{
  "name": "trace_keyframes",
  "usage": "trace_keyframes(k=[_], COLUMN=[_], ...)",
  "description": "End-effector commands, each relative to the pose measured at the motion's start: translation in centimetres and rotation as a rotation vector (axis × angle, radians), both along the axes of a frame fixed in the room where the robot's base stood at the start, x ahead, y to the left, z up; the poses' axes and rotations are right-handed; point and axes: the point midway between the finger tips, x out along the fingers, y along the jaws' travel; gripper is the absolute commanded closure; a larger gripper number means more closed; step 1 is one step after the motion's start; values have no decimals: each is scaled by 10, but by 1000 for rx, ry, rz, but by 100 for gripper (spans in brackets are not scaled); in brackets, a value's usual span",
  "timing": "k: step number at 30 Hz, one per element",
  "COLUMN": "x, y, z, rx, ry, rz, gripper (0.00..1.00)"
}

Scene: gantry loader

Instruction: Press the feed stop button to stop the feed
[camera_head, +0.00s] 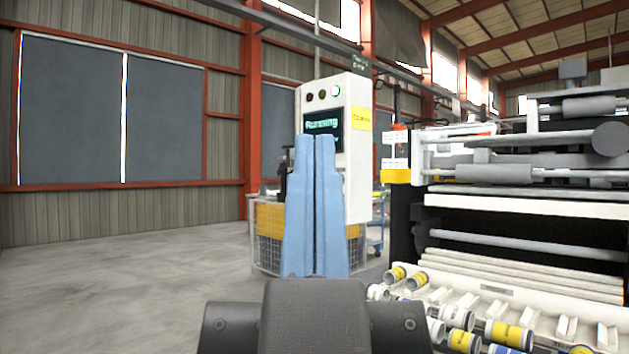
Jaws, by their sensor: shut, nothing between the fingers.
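My gripper (316,140) is in the lower middle of the head view, with its two blue fingers pointing up and shut together with nothing between them. Behind the fingers stands a white control cabinet (357,185). It has a dark screen (338,128) that reads "Running" in green. Above the screen is a row of small round lamps or buttons: one dark red (309,97), one dark (322,94) and one pale green-white (336,90). The fingers overlap the cabinet's lower front and hide it. I cannot make out which part is the feed stop button.
A large machine (520,205) with rollers fills the right side. Several yellow-banded cylinders (508,335) lie in its white rack at lower right. A wire cage with yellow contents (268,235) stands behind the fingers. Open concrete floor (140,285) lies to the left.

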Motion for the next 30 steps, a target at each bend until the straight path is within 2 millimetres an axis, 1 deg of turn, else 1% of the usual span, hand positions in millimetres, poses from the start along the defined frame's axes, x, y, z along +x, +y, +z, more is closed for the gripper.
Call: trace_keyframes(k=[13, 17, 20, 23, 26, 27, 29, 30], x=[0, 0, 0, 0, 0, 0, 0, 0], y=[0, 0, 0, 0, 0, 0, 0, 0], z=[0, 8, 23, 47, 78, 92, 113, 128], rx=[0, 0, 0, 0, 0, 0, -1, -1], ry=[0, 0, 0, 0, 0, 0, 0, -1], rz=[0, 0, 0, 0, 0, 0, 1, 1], gripper=[100, 100, 100, 100, 100, 100, 100, 100])
